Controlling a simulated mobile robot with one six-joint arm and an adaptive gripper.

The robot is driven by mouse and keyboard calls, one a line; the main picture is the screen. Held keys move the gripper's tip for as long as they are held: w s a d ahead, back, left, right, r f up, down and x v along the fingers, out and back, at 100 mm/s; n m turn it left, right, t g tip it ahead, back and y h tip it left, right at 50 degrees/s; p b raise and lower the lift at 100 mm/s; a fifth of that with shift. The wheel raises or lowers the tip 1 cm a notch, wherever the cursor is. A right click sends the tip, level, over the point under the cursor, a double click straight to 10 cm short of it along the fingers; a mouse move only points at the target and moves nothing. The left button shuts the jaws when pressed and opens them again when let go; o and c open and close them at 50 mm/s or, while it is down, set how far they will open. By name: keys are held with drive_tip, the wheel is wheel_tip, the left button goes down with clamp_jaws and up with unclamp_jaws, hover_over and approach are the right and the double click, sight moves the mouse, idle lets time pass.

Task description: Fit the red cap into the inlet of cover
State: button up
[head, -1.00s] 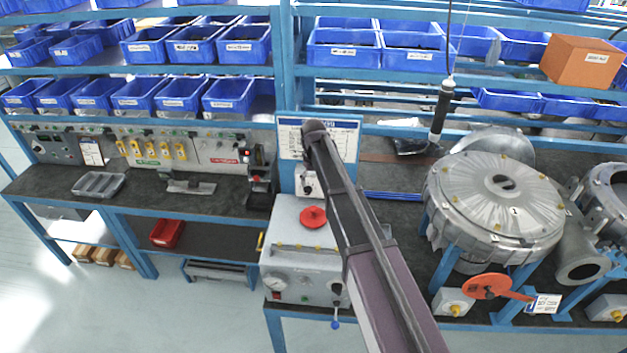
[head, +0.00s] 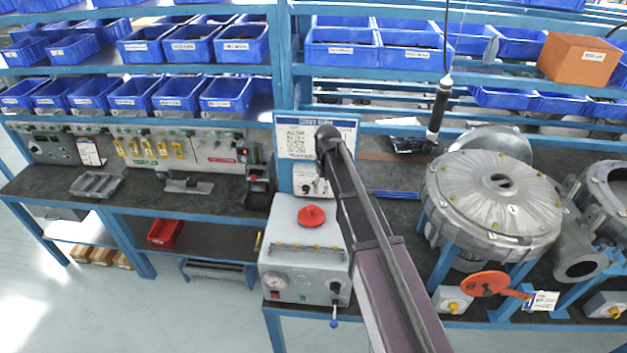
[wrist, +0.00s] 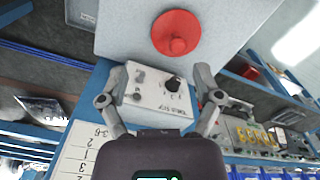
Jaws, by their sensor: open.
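The red cap (head: 311,216) is a round disc with a raised knob. It lies on top of the grey test box (head: 285,245), and also shows at the top of the wrist view (wrist: 176,33). The cover (head: 470,190) is a large round grey housing on blue legs at the right, with a dark inlet opening (head: 501,181) in its top. My gripper (wrist: 160,80) is open and empty in the wrist view, its fingers apart and short of the cap. In the head view my arm hides the gripper.
A small white box with a black knob (wrist: 172,84) stands behind the grey box, below a sign board (head: 290,140). A black tool (head: 440,108) hangs beside the cover. An orange-red disc (head: 484,284) is mounted in front of it. Blue bin shelves line the back.

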drive_tip(key=s+d+m, duration=0.4)
drive_tip(key=s+d, duration=1.4)
drive_tip(key=s, duration=0.4)
drive_tip(key=shift+s+m, duration=0.15)
drive_tip(key=shift+m, duration=0.25)
drive_tip(key=shift+d+f, duration=0.1)
wheel_tip(320, 180, down, 19)
drive_tip(key=b, duration=1.9)
